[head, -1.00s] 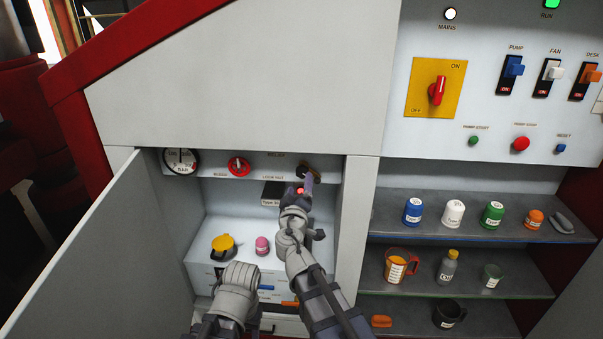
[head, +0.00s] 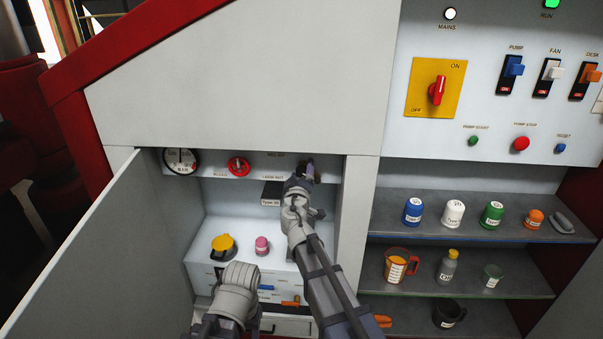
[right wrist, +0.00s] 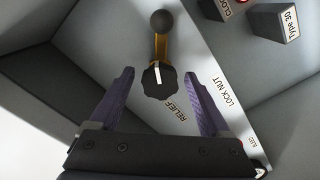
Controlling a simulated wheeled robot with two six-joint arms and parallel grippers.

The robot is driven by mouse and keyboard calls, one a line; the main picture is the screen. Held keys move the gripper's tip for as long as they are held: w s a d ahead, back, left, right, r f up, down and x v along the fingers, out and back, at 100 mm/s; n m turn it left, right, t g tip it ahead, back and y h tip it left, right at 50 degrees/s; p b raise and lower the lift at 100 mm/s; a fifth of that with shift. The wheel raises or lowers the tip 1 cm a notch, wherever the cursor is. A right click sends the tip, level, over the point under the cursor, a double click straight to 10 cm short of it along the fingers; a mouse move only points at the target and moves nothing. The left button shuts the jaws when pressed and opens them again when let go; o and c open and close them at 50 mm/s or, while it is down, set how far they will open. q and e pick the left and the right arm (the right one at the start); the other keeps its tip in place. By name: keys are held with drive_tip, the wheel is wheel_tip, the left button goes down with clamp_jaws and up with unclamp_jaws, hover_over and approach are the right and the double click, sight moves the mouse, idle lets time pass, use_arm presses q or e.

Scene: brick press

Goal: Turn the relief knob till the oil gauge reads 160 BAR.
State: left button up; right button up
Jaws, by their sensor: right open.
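The relief knob (right wrist: 158,81) is black and lobed with a white mark, under the RELIEF label in the right wrist view. My right gripper (right wrist: 159,76) is open, its purple fingers on either side of the knob with gaps visible. In the head view the right gripper (head: 309,171) is at the right end of the cabinet's upper panel and largely covers the knob. A brass lever with a dark ball (right wrist: 162,22) extends from behind the knob. The round white oil gauge (head: 181,161) is at the panel's left end; its dark needle points about straight up, its numbers too small to read. My left gripper's fingers do not show.
A red knob (head: 238,166) sits between gauge and relief knob. The open cabinet door (head: 80,255) stands at left. A yellow-topped item (head: 222,243) and a pink item (head: 262,245) stand on the ledge below. The cabinet's right side wall (head: 357,210) is close to my right arm.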

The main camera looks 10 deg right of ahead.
clamp_jaws()
drive_tip(key=shift+n, duration=1.4)
unclamp_jaws()
drive_tip(key=shift+s, duration=0.1)
drive_tip(key=v, duration=0.7)
drive_tip(key=shift+s+a, duration=0.15)
drive_tip(key=shift+s, duration=0.15)
idle(0.7)
